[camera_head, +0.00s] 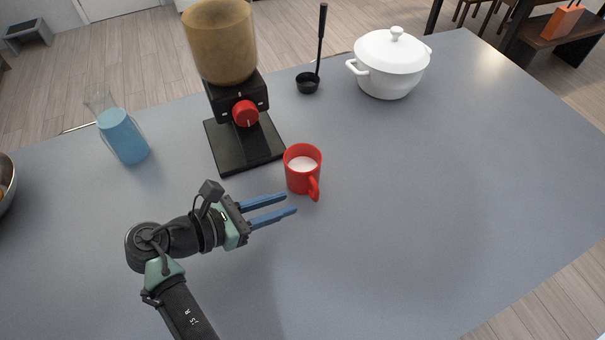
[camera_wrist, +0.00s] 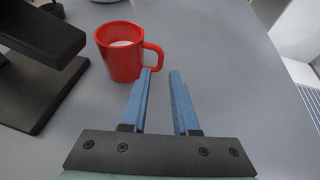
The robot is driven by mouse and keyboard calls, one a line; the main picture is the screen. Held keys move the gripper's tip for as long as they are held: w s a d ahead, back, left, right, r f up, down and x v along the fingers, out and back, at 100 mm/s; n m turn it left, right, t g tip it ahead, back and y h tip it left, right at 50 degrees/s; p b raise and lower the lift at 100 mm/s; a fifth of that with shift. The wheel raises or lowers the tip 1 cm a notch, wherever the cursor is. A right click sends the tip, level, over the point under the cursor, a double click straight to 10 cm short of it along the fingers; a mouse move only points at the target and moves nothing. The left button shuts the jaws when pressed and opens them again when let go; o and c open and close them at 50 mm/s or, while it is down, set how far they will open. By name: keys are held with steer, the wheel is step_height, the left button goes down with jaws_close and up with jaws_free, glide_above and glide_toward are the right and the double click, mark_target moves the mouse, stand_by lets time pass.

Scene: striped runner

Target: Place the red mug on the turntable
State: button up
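The red mug (camera_head: 300,170) stands upright on the grey table, with something white inside and its handle toward the front right. It also shows in the wrist view (camera_wrist: 120,56), with its handle just beyond the left fingertip. My gripper (camera_head: 289,203) is open and empty, its two blue fingers apart. The fingers point to the right, just in front of the mug. In the wrist view the fingertips (camera_wrist: 163,72) lie close to the handle; I cannot tell whether they touch it. No turntable is recognisable in either view.
A black dispenser (camera_head: 240,140) with a brown container and red knob stands close behind the mug on the left. A blue-filled jug (camera_head: 124,137), a black ladle (camera_head: 309,82) and a white lidded pot (camera_head: 391,67) stand farther back. The table's right side (camera_head: 450,180) is clear.

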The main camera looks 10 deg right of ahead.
mark_target(315, 195)
steer(key=x, duration=0.9)
steer(key=shift+d+f, duration=0.2)
steer(key=shift+d, duration=0.1)
jaws_close()
steer(key=shift+r, duration=0.1)
stand_by(1.0)
